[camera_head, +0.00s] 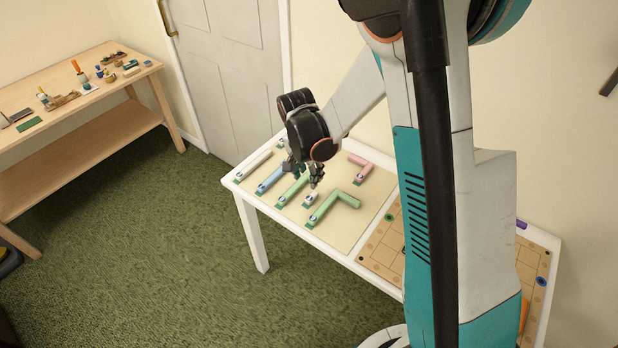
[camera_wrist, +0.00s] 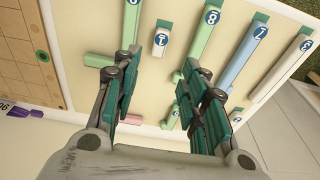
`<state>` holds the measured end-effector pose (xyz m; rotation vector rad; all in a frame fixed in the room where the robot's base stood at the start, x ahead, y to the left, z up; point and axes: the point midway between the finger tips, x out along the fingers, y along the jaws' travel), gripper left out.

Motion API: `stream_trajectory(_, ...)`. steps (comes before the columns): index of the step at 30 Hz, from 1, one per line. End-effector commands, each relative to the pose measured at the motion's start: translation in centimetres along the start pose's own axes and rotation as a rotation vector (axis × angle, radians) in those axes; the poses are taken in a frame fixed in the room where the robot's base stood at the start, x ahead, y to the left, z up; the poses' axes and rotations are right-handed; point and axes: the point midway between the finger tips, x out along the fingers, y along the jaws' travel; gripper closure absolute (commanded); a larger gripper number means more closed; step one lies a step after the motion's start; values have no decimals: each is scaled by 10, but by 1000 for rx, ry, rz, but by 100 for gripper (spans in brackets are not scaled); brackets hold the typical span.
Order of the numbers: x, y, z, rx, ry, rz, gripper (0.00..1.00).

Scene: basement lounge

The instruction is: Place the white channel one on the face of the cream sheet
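The cream sheet (camera_head: 375,205) covers the left part of the white table; it also shows in the wrist view (camera_wrist: 85,25). A short white piece (camera_head: 311,198) with a green end lies on it, and shows in the wrist view with a round blue label (camera_wrist: 162,39) that seems to read 1. My gripper (camera_head: 304,174) is low over the sheet, just behind this piece. In the wrist view my gripper (camera_wrist: 160,65) is open, its fingers apart to either side of the piece's line. Nothing shows held. Part of the piece's body is hard to make out.
Close by lie a green L-shaped channel (camera_head: 335,203), a green bar (camera_head: 293,190), a blue bar (camera_head: 270,178), a longer white bar (camera_head: 252,165) and a pink L-shaped piece (camera_head: 360,168). A tan board (camera_head: 383,250) lies to the right. A wooden workbench (camera_head: 75,90) stands far left.

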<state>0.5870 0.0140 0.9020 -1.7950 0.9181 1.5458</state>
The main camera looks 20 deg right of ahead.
Motion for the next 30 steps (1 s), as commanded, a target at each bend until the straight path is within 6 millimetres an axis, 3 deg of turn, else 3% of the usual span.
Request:
stream_trajectory(5,-15,2,0,-10,2,-6,60)
stream_trajectory(11,-60,16,0,-106,23,-60,60)
stream_trajectory(21,-154,63,14,-357,109,-185,60)
stream_trajectory(30,-208,114,38,-570,217,-275,60)
